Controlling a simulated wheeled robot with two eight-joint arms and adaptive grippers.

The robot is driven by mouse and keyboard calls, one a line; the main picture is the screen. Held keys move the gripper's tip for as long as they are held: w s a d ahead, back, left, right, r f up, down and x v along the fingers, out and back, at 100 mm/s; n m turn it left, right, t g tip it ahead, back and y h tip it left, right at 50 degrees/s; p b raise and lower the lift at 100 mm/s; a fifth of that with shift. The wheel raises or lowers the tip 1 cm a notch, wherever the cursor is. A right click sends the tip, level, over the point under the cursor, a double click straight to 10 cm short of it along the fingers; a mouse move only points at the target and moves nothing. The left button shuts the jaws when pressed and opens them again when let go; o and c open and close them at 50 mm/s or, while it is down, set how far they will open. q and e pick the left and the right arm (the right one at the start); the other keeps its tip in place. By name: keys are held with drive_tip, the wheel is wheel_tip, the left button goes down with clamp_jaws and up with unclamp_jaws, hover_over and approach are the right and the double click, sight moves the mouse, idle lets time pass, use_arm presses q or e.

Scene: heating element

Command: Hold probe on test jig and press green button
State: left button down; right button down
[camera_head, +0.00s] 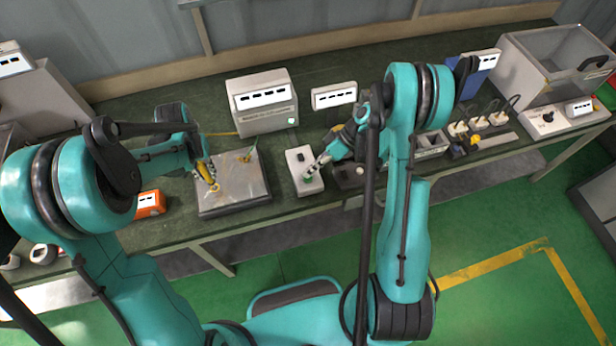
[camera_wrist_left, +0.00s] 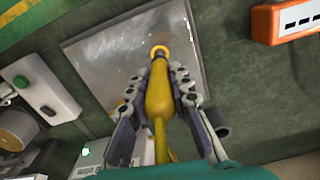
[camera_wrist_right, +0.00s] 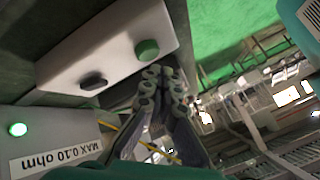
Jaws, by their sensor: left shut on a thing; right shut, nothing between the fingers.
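The yellow probe (camera_head: 207,174) is in my left gripper (camera_head: 205,180), which is shut on it. In the left wrist view the probe (camera_wrist_left: 158,95) points its ringed tip at the metal plate of the test jig (camera_wrist_left: 100,60); I cannot tell if it touches. The jig plate (camera_head: 237,192) lies flat on the bench. The green button (camera_head: 308,179) is on a white box (camera_head: 299,160) right of the jig. My right gripper (camera_head: 316,168) is shut and empty, its fingertips close beside the green button (camera_wrist_right: 147,50). Contact is not clear.
A meter box (camera_head: 262,118) with a lit green lamp stands behind the jig; its label (camera_wrist_right: 55,152) reads MAX 0.10 ohm. A black button (camera_wrist_right: 93,82) shares the white box. An orange box (camera_head: 150,204) lies left of the jig. Trays and sockets stand to the right.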

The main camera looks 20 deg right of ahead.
sight(200, 164)
drive_tip(key=shift+r, duration=2.5)
